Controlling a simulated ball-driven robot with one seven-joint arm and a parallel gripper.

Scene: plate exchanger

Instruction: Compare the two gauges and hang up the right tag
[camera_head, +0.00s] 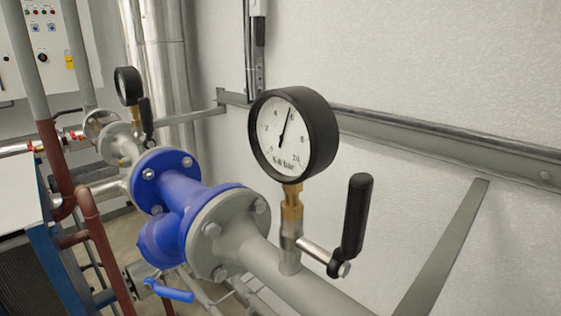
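The near gauge (283,133) has a black case and a white face marked "bar". It sits upright on a brass fitting above the grey pipe, right of the middle. Its needle points up and slightly right, but I cannot read an exact value. The far gauge (128,86) is smaller, at the upper left, on the same pipe line. Its face is turned mostly away, so I cannot read it. I see no tag in this view. My gripper is not in view.
A black lever handle (356,216) sticks up right of the near gauge. The blue flanged body (178,195) lies between the gauges, with a blue handle (168,290) below. A grey wall rail (440,140) runs behind. A control cabinet (45,45) stands at the upper left.

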